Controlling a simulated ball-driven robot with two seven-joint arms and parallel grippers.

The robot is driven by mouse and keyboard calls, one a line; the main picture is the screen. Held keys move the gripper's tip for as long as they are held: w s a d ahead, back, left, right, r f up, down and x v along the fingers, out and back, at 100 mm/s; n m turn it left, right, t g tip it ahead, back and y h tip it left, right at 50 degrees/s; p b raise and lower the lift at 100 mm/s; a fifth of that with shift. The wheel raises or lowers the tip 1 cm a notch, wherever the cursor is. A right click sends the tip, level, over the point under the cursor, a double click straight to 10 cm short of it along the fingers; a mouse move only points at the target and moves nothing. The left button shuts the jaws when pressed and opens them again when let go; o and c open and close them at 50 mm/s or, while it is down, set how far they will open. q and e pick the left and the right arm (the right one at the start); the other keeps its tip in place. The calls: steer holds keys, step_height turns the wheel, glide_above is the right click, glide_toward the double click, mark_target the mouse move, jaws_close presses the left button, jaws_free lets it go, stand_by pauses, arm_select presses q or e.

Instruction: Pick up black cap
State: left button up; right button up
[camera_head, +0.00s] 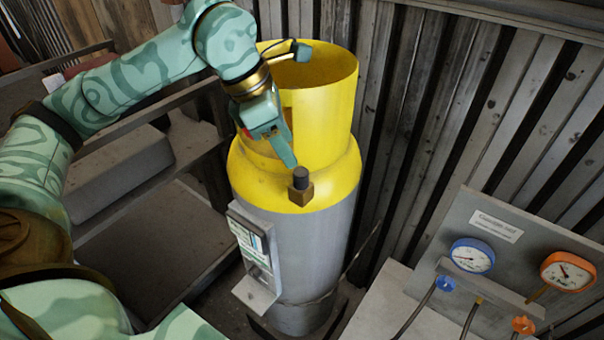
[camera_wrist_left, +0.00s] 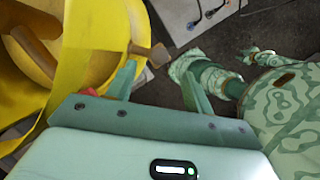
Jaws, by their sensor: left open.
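The black cap (camera_head: 301,177) is a small dark cylinder on a brass valve fitting (camera_head: 300,194) at the shoulder of the yellow-topped gas cylinder (camera_head: 345,172). My left gripper (camera_head: 288,155) is just above and left of the cap in the head view, pointing down. In the left wrist view my left gripper (camera_wrist_left: 160,78) has its two fingers apart, with nothing held. The cap (camera_wrist_left: 160,54) and the brass fitting (camera_wrist_left: 139,50) show just beyond the fingertips, nearer the left finger.
The cylinder's yellow collar (camera_head: 335,85) rises behind my left gripper. A label box (camera_head: 254,250) is fixed to the cylinder's front. A gauge panel (camera_head: 510,240) with blue and orange gauges stands at the right. A corrugated wall (camera_head: 440,110) is behind; shelves (camera_head: 140,220) are left.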

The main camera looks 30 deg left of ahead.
mark_target(300, 170)
arm_select(q)
steer(key=shift+x, duration=0.75)
steer(key=p+x, duration=0.2)
steer(key=x, duration=0.2)
steer(key=shift+f, duration=0.35)
steer(key=shift+w+f, duration=0.15)
steer(key=shift+f, duration=0.1)
steer(key=c, duration=1)
